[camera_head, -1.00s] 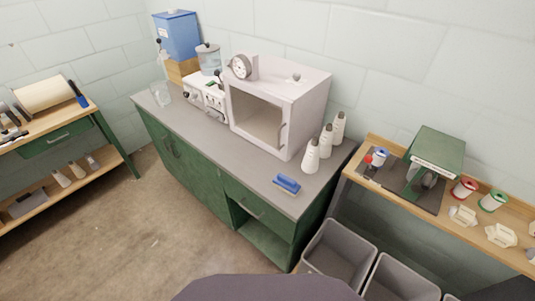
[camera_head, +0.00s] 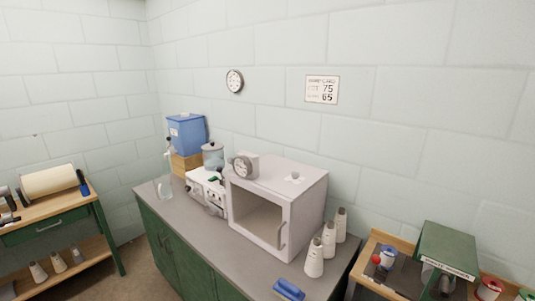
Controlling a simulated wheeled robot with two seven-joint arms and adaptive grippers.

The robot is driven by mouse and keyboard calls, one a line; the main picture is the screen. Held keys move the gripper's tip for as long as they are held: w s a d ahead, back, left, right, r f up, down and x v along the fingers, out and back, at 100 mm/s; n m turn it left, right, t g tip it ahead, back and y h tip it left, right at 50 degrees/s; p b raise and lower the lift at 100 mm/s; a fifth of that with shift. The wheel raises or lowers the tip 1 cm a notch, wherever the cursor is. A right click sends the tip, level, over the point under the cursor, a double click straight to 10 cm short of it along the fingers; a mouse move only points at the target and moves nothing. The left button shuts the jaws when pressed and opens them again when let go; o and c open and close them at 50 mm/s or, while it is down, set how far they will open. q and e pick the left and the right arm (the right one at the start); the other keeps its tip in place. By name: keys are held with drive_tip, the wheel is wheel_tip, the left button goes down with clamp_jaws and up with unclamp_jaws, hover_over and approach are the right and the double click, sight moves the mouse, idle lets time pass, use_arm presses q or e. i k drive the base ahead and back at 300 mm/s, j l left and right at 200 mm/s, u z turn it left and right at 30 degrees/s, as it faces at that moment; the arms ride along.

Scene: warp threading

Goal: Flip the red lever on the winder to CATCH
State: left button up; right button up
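A green machine (camera_head: 445,250), which looks like the winder, stands on the wooden bench at the lower right. It has a pale label strip (camera_head: 448,268) on its front, too small to read. A blue-and-white spool (camera_head: 388,258) is at its left, with a small red part (camera_head: 376,260) beside it. I cannot tell whether this red part is the lever, and no lever position can be read. The machine's lower part is cut off by the bottom edge. Neither of my grippers is in view.
A grey-topped green cabinet (camera_head: 237,257) carries a pale open-fronted box (camera_head: 300,195), several white cones (camera_head: 315,258) and a blue brush (camera_head: 289,289). Red (camera_head: 489,288) and green spools stand right of the machine. A clock (camera_head: 235,81) and a card (camera_head: 322,89) hang on the wall.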

sight(376, 259)
drive_tip(key=k+j+u, duration=0.15)
drive_tip(key=k, duration=0.35)
drive_tip(key=k+j+u, duration=0.15)
drive_tip(key=k, duration=0.35)
